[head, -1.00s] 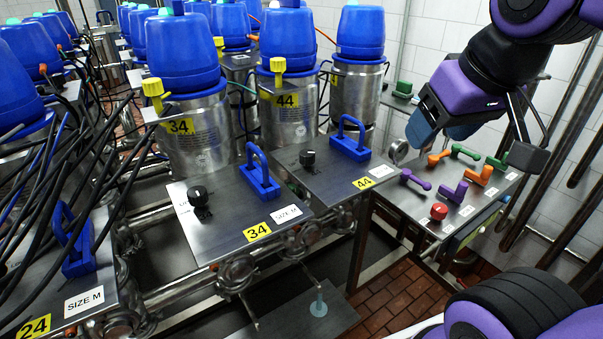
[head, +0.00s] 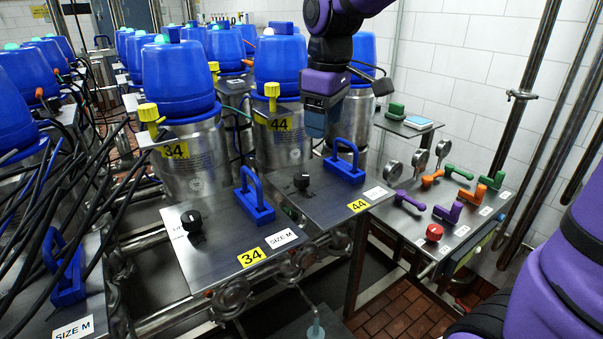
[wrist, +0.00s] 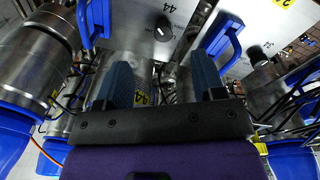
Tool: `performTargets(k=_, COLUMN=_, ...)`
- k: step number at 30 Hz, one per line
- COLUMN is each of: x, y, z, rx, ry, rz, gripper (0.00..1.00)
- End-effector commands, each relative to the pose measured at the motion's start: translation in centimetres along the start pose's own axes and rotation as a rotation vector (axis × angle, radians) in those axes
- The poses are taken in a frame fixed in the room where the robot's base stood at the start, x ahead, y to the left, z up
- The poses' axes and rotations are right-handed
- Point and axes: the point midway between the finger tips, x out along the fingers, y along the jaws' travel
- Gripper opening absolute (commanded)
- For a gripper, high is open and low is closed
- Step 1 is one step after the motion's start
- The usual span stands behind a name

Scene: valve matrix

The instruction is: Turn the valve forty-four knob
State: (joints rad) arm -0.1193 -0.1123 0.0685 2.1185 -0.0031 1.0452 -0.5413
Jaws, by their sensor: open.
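The valve forty-four knob (head: 301,180) is a small black dial on a steel plate (head: 325,203) with a yellow 44 label. In the wrist view the knob (wrist: 163,30) shows beyond the fingers, near the top middle, with a white pointer mark. A blue handle (head: 345,162) stands on the same plate, right of the knob. My gripper (head: 318,118) hangs above and behind the plate, apart from the knob. In the wrist view its two blue fingers (wrist: 160,80) are spread wide with nothing between them.
Plate 34 (head: 230,228) with its own black knob (head: 191,222) and blue handle (head: 254,196) lies to the left. Blue-topped steel canisters (head: 280,70) stand close behind. A side table (head: 425,222) at the right carries coloured handles and a red knob (head: 434,232).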

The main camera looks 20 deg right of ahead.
Motion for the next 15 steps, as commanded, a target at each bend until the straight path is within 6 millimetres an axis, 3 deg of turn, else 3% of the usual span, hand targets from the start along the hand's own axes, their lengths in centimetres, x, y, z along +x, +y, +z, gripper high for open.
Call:
performTargets(k=3, x=1.6, y=0.5, z=-2.7, rx=-0.090, ry=-0.036, rz=-0.031, gripper=0.63)
performTargets(k=6, x=2.5, y=0.7, z=-4.1, rx=-0.143, ry=-0.055, rz=-0.049, gripper=0.63)
performTargets(k=15, x=4.3, y=0.7, z=-4.9, rx=-0.183, ry=-0.069, rz=-0.064, gripper=0.63)
